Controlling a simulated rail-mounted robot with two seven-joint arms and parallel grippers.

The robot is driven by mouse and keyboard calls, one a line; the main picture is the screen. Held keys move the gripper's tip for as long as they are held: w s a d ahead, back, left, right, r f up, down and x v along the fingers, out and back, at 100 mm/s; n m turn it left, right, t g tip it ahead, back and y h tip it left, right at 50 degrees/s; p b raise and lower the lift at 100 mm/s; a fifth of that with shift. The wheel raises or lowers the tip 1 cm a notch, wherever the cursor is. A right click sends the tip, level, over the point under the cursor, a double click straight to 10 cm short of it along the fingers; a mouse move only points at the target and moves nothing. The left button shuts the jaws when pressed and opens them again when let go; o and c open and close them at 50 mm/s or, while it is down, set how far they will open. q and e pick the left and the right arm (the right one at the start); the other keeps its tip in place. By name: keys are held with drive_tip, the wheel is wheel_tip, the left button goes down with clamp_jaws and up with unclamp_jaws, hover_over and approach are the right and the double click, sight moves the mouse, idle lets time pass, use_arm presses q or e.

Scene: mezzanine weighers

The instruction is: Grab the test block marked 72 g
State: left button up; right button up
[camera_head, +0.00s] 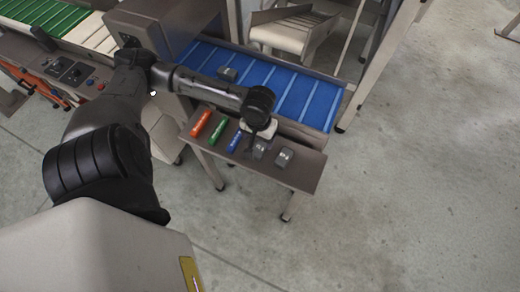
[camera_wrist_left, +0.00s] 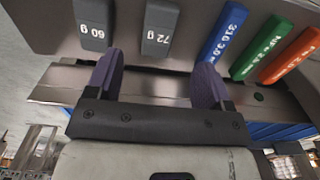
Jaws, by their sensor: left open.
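The grey test block marked 72 g (camera_wrist_left: 160,27) lies on the small side table. It shows in the head view as the left one of two grey blocks (camera_head: 259,149). My left gripper (camera_head: 258,132) is above the table's conveyor-side edge, close to this block. In the left wrist view its two purple fingers (camera_wrist_left: 160,62) are apart with nothing between them. The 72 g block lies ahead of the fingertips, roughly in line with the gap. The grey block marked 60 g (camera_wrist_left: 93,24) is beside it, also seen in the head view (camera_head: 284,157). My right gripper is not in view.
Blue (camera_head: 235,140), green (camera_head: 218,131) and orange (camera_head: 201,123) labelled bars lie in a row on the table (camera_head: 305,178). A blue conveyor (camera_head: 290,90) runs behind, with a grey object (camera_head: 228,74) on it. The floor to the right is clear.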

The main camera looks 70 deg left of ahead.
sight(259, 150)
use_arm(q)
drive_tip(key=shift+f+b, duration=0.5)
drive_tip(key=shift+f, duration=1.15)
wheel_tip(259, 150, down, 4)
drive_tip(key=b, duration=0.3)
drive_tip(key=shift+f, duration=0.6)
drive_tip(key=shift+r, duration=0.1)
drive_tip(key=c, duration=1)
